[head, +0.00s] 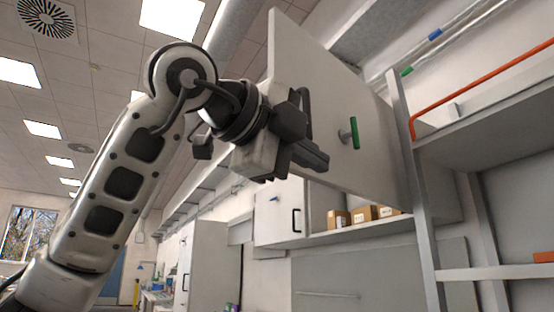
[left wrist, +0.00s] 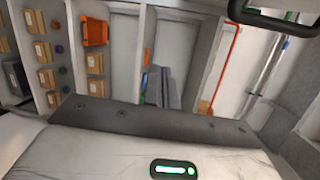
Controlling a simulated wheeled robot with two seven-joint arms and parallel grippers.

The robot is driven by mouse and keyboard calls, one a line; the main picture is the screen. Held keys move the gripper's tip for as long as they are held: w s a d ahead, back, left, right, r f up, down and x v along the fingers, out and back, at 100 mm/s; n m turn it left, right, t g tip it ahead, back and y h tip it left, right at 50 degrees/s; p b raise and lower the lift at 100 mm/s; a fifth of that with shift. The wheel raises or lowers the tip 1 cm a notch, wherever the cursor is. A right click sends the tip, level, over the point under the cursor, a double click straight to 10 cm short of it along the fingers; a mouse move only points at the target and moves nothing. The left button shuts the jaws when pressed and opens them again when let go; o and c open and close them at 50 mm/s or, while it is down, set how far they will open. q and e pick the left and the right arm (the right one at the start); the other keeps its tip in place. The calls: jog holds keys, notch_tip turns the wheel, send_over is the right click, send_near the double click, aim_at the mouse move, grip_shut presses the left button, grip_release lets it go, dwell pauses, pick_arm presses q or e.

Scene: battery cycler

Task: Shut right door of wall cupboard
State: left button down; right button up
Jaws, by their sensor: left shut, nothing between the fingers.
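The right door (head: 335,90) of the wall cupboard stands open as a large pale panel, high in the middle of the head view. A dark handle (head: 305,103) shows near its left edge, and a green-tagged fitting (head: 355,133) sticks out of its face. The cupboard's left door (head: 280,212) appears shut, with a black handle. My left gripper (head: 318,160) is shut and empty in front of the open door's lower left part. I cannot tell whether it touches the door. In the left wrist view a dark handle (left wrist: 275,22) shows at top right. My right gripper is out of view.
Cardboard boxes (head: 363,214) stand inside the cupboard. A grey shelf frame (head: 415,190) with an orange tube (head: 480,75) stands at right. The left wrist view shows shelves with boxes (left wrist: 42,52) and an orange bin (left wrist: 94,31). Open room lies lower left of the door.

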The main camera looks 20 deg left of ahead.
pick_arm(q)
jog(key=s+a+r+n+t+y, duration=0.3)
jog(key=s+a+r+n+y, duration=0.1)
jog(key=s+a+r, duration=0.1)
jog(key=w+a+p, duration=0.2)
jog(key=w+p, duration=0.1)
jog(key=w, duration=0.8)
jog(key=shift+a+r+p, duration=0.15)
jog(key=shift+a+p, duration=0.15)
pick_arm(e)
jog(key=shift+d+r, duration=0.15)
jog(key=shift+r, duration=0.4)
